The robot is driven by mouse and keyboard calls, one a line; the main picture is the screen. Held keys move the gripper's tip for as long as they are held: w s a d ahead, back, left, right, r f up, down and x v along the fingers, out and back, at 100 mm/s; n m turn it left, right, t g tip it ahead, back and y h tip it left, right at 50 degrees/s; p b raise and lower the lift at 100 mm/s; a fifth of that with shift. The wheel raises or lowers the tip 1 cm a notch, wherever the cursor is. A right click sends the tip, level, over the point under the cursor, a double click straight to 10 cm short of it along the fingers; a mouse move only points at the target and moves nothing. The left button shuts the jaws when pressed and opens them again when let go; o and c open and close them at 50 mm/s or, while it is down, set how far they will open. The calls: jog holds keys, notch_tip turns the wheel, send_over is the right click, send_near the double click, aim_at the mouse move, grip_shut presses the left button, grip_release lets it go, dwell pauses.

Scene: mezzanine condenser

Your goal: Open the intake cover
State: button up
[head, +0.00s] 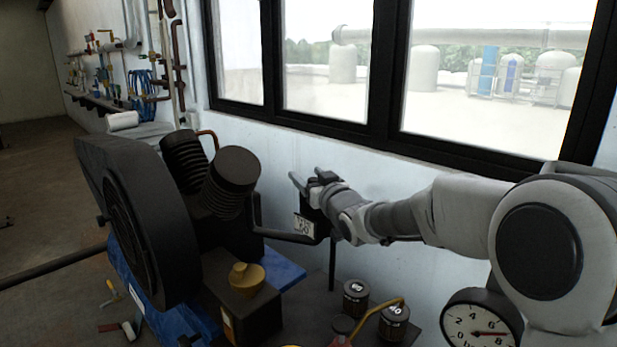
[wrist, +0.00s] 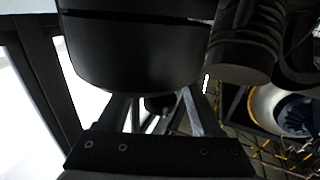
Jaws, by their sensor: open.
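I cannot tell for sure which part is the intake cover. The black machine has a large round housing (head: 150,225) at the left in the head view. Two ribbed black cylinders stand on it, the nearer with a flat round dark cap (head: 237,166). My gripper (head: 305,179) is in front of the wall under the window, right of this cap and apart from it, with its fingers pointing left. In the wrist view my open fingers (wrist: 157,108) are partly hidden by a large dark rounded body (wrist: 135,50). A ribbed cylinder (wrist: 245,52) is at the upper right there.
A dark bent bar with a white label (head: 303,226) is below my gripper. A yellow knob (head: 247,275), black canisters (head: 356,294) and a dial gauge (head: 482,322) are lower in view. The window (head: 330,65) and wall are behind. Open floor is at far left.

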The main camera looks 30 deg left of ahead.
jog(key=shift+c, duration=0.4)
grip_shut()
dwell(0.9)
